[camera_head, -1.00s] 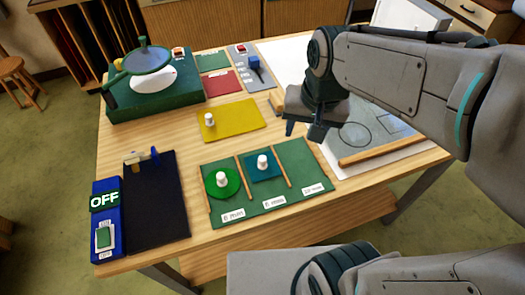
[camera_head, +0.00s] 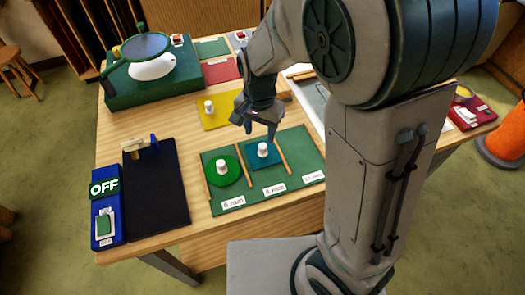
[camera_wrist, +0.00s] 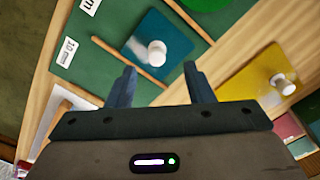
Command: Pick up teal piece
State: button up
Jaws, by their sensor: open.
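The teal piece (camera_head: 261,158) is a flat square with a white knob, lying in the middle compartment of the green sorting tray (camera_head: 234,203). In the wrist view the teal piece (camera_wrist: 145,53) lies ahead of the fingers, with its white knob (camera_wrist: 156,54) near the gap between them. My gripper (camera_head: 258,132) is open and empty, above and just behind the teal piece in the head view. In the wrist view my gripper (camera_wrist: 160,82) has its two blue fingers spread, apart from the knob.
A green round piece (camera_head: 221,169) with a white knob lies in the left compartment. A yellow piece (camera_head: 218,112) with a white knob lies behind the tray. Low wooden dividers (camera_head: 284,154) flank the teal piece. The right compartment is empty. A black pad (camera_head: 157,205) lies left.

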aim_at(263, 146)
jog(key=f, duration=0.3)
jog(key=d+f, duration=0.1)
jog(key=f, duration=0.1)
jog(key=shift+w+p, duration=0.15)
jog(key=shift+p, duration=0.2)
jog(key=shift+a+f, duration=0.1)
jog(key=shift+f, duration=0.55)
jog(key=shift+c, duration=0.2)
jog(key=c, duration=0.9)
